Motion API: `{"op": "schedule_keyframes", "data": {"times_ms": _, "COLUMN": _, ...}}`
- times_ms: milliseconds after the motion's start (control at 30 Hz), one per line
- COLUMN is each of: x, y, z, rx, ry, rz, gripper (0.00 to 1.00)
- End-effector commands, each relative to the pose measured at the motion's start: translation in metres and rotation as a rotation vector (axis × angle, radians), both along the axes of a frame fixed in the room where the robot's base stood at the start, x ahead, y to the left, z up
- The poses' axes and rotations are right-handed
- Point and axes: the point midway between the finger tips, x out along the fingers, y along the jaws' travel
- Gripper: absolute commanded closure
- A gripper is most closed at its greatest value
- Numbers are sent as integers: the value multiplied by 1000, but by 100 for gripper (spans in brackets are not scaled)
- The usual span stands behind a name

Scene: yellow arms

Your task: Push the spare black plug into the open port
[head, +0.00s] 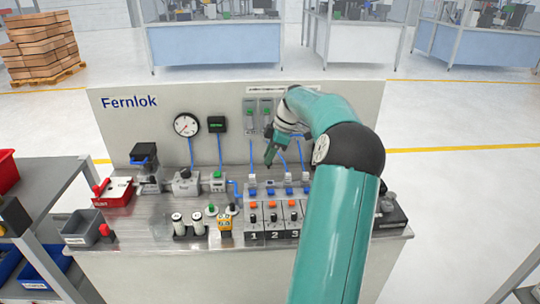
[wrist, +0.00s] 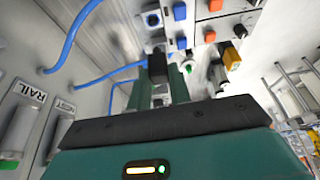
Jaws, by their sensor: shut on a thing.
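My gripper (head: 270,157) is above the row of ports on the bench, in front of the upright panel. In the wrist view its two green fingers (wrist: 158,92) are shut on the black plug (wrist: 157,66), which sticks out past the fingertips. The plug points toward the port row, where blue plugs (wrist: 180,11) sit in metal sockets. I cannot tell which port is open, or whether the plug touches one. In the head view the blue plugs (head: 288,190) stand behind the numbered block.
Blue cables (wrist: 70,38) run from the panel to the ports, close beside my gripper. Orange buttons and black knobs (head: 272,217) are on the numbered block in front. A yellow device (head: 225,225) and white cylinders stand to its left.

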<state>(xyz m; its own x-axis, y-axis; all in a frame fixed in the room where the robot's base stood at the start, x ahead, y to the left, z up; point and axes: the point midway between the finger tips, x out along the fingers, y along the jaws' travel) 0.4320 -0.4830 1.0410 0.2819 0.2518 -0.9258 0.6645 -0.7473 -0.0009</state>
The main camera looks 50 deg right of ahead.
Motion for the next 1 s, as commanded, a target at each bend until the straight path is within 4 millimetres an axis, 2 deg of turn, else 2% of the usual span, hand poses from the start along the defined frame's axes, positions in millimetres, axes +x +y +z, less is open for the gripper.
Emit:
{"op": "schedule_keyframes", "data": {"times_ms": 267, "x": -4, "y": -4, "z": -9, "rx": 2, "ry": 3, "rz": -2, "gripper": 100}}
{"op": "schedule_keyframes", "data": {"times_ms": 700, "x": -4, "y": -5, "z": -50, "rx": 1, "ry": 2, "rz": -3, "gripper": 100}}
{"op": "schedule_keyframes", "data": {"times_ms": 1000, "x": -2, "y": -3, "z": -57, "rx": 2, "ry": 1, "rz": -2, "gripper": 100}}
